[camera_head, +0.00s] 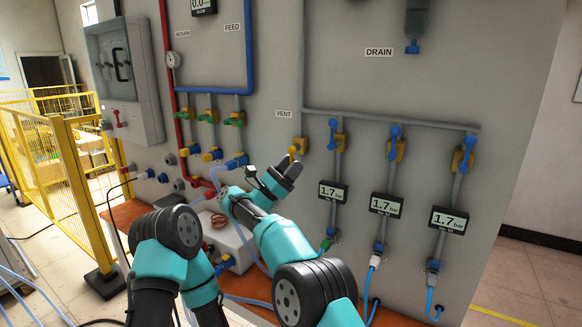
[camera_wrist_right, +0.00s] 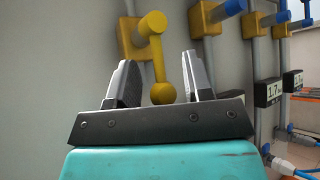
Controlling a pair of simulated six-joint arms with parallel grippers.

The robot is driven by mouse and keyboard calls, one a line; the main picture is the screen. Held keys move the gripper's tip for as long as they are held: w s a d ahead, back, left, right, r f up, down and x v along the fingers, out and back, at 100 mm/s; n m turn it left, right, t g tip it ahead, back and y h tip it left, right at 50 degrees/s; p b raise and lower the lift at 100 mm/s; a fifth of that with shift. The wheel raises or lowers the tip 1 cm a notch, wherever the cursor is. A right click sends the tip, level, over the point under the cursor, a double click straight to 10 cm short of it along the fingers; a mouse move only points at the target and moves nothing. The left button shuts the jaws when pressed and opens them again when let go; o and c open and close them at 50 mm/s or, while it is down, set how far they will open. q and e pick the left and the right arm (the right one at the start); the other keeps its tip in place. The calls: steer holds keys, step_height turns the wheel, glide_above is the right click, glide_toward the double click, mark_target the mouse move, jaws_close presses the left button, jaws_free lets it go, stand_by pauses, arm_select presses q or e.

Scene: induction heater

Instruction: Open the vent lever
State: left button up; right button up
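The yellow vent lever (camera_head: 292,151) is on the grey panel just below the VENT label (camera_head: 284,114). In the right wrist view its yellow arm (camera_wrist_right: 157,58) hangs down from a round pivot and ends in a ball knob (camera_wrist_right: 163,92). My right gripper (camera_head: 281,174) is open just in front of and below the lever in the head view. In the right wrist view the ball knob appears between the two open fingers (camera_wrist_right: 157,65), with a gap on each side. Whether a finger touches it cannot be told.
Blue-handled valves (camera_head: 333,131) (camera_head: 394,139) stand to the right, above pressure displays (camera_head: 387,204) reading 1.7 bar. Green-handled valves (camera_head: 210,118) and a red pipe (camera_head: 168,75) are to the left. A yellow fence (camera_head: 75,180) stands at far left.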

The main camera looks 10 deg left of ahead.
steer(key=v, duration=1.2)
stand_by(0.4)
